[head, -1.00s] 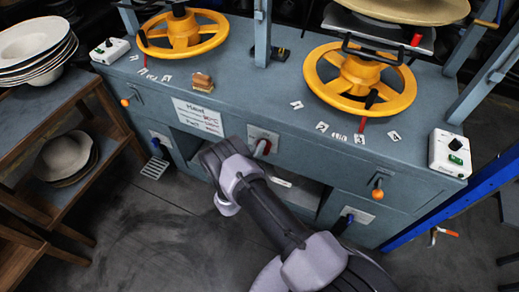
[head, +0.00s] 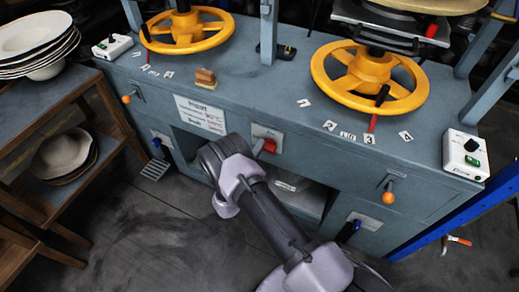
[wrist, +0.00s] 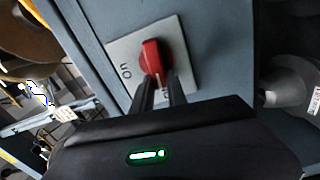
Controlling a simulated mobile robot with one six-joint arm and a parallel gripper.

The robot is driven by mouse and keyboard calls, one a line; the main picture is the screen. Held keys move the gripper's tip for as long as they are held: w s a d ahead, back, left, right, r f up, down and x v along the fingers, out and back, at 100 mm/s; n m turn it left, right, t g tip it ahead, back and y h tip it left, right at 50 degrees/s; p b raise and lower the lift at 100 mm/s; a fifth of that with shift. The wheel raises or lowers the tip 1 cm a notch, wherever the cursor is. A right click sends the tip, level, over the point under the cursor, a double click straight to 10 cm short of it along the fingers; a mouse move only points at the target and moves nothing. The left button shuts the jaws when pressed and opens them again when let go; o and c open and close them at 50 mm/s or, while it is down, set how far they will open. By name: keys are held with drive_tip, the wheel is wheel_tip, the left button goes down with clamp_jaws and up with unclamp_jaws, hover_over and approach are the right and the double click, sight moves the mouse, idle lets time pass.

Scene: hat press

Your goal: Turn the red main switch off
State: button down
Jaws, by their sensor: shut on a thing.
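The red main switch (wrist: 151,58) is a red rotary knob on a pale square plate (wrist: 175,42) on the grey-blue machine front. In the wrist view the two dark fingers of my gripper (wrist: 158,84) reach the knob's near end and are shut on it. Lettering shows on the plate left of the knob; part of the plate's lower side is hidden by the fingers. In the head view the red switch (head: 269,146) shows just right of my wrist, and my fingers cannot be made out there.
Two yellow handwheels (head: 187,31) and (head: 369,82) stand on the machine top. White control boxes (head: 465,155) and (head: 112,46) sit at its ends. Orange-knobbed levers (head: 388,197) project from the front. A wooden shelf (head: 75,95) with hats stands left. Floor is open in front.

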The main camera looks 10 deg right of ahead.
drive_tip(key=shift+f+n, duration=0.2)
drive_tip(key=shift+n, duration=0.4)
drive_tip(key=c, duration=1.3)
unclamp_jaws()
drive_tip(key=shift+s+a, duration=0.1)
drive_tip(key=p+v, duration=0.4)
drive_tip(key=v, duration=1.3)
drive_tip(key=shift+s+p, duration=0.1)
drive_tip(key=shift+p, duration=0.2)
